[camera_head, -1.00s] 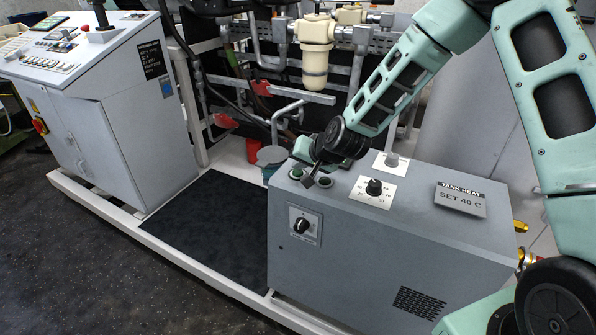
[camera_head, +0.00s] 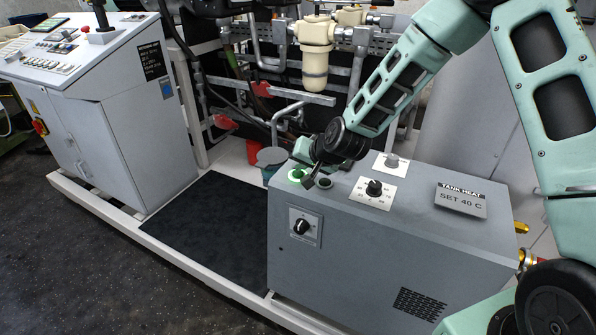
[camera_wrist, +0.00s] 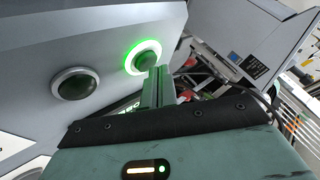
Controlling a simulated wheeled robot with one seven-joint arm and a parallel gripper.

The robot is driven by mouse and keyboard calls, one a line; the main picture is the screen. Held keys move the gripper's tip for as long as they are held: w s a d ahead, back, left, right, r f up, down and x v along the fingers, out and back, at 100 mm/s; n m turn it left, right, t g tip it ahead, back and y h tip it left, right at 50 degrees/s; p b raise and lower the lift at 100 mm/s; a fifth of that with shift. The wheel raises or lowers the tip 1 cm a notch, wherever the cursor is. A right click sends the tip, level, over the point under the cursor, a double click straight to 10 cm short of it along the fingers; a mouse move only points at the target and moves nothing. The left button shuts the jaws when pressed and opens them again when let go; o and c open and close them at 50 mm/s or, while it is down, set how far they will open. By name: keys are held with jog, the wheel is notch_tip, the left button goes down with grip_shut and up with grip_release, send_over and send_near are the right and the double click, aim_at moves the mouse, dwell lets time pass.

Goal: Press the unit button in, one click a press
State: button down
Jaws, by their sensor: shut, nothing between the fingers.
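The unit button is a green button (camera_head: 296,175) on the top left of the grey tank-heat unit (camera_head: 390,245). Its ring is lit bright green, and it also shows in the wrist view (camera_wrist: 143,57). A dark button (camera_head: 323,182) with a grey ring sits beside it, also in the wrist view (camera_wrist: 75,83). My gripper (camera_head: 308,186) is shut and empty, with its tip right by the green button. In the wrist view my fingers (camera_wrist: 158,84) overlap the lower right edge of the green button. I cannot tell whether they touch it.
A black knob (camera_head: 374,188) on a white dial plate and a "SET 40 C" sign (camera_head: 461,200) stand on the unit's top. A rotary switch (camera_head: 302,227) is on its front. Pipes and a cream filter (camera_head: 315,50) are behind. A control console (camera_head: 110,100) stands at the left.

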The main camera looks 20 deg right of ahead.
aim_at(300, 175)
jog(key=shift+r+p, duration=2.2)
jog(key=shift+r, duration=0.85)
